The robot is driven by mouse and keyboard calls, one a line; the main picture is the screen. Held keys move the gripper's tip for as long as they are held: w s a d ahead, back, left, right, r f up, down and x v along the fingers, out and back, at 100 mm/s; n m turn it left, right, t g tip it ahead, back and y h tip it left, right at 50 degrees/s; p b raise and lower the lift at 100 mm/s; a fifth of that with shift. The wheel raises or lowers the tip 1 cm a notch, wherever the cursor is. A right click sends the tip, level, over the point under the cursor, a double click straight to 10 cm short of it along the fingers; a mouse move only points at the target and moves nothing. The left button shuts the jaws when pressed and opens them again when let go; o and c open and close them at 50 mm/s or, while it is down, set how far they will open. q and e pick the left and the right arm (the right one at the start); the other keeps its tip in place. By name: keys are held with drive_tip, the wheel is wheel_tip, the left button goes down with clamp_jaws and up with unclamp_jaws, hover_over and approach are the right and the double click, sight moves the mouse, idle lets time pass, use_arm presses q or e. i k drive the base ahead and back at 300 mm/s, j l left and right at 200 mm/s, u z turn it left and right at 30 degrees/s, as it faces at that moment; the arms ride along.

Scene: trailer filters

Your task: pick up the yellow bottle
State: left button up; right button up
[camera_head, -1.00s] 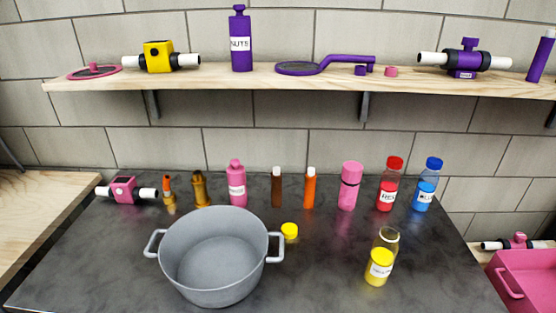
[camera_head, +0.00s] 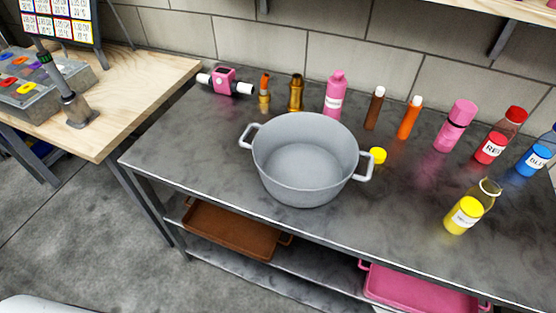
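The yellow bottle (camera_head: 465,214) stands upright on the right part of the dark metal table (camera_head: 215,158), near its front edge. It is clear glass with yellow contents and a white label, and its top looks open. A small yellow cap (camera_head: 378,155) lies on the table to its left, beside the grey pot. Neither of my grippers is in view.
A grey two-handled pot (camera_head: 303,165) stands mid-table, left of the bottle. Along the back are a red bottle (camera_head: 492,147), a blue bottle (camera_head: 533,158), a pink flask (camera_head: 456,125) and other containers. Brown (camera_head: 235,232) and pink (camera_head: 420,290) trays sit below. A wooden table (camera_head: 135,90) stands left.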

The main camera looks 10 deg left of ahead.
sight(481, 198)
drive_tip(key=z, duration=1.3)
